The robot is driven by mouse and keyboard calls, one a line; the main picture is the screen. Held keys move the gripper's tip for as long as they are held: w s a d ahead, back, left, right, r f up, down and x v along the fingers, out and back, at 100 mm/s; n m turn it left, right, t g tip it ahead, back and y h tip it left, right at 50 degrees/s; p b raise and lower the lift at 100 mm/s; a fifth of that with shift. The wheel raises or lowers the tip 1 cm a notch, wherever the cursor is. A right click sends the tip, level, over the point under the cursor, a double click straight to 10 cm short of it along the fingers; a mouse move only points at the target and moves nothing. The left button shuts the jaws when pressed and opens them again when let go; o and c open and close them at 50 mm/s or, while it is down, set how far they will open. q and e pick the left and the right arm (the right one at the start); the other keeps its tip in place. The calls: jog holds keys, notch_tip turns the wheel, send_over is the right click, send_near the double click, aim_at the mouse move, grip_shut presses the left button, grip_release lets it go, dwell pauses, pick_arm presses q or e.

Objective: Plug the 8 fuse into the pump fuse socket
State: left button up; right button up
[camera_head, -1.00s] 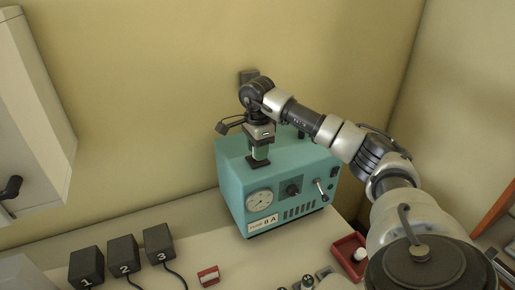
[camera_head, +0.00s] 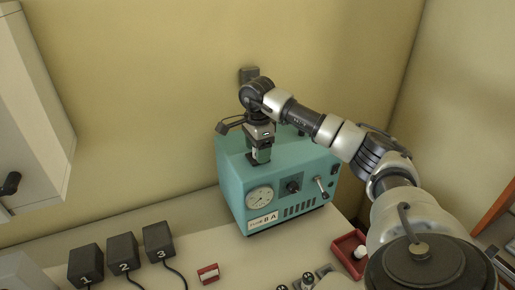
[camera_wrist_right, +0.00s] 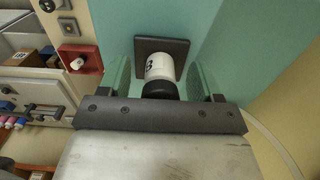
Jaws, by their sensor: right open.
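The 8 fuse (camera_wrist_right: 160,68) is a white cylinder with a black end and a printed number, seen in the right wrist view. It stands at the dark square fuse socket (camera_wrist_right: 177,47) on the teal pump (camera_head: 290,183); how deep it sits cannot be told. My right gripper (camera_head: 260,157) is over the pump's top in the head view. Its two green-padded fingers (camera_wrist_right: 161,84) are open on either side of the fuse, with a gap showing at each side. In the head view the gripper hides the fuse and most of the socket. My left gripper is not in view.
The pump's front has a gauge (camera_head: 260,197), a "FUSE 8 A" label (camera_head: 263,221) and knobs. A red tray (camera_head: 340,246) with a white piece stands to its right. Black boxes numbered 1 to 3 (camera_head: 124,252) and a small red holder (camera_head: 208,272) are at the front left.

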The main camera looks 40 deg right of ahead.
notch_tip(320, 180, up, 9)
jog(key=shift+r+b, duration=0.2)
jog(key=shift+b, duration=0.7)
jog(key=shift+r, duration=0.7)
jog(key=shift+s+f, duration=0.1)
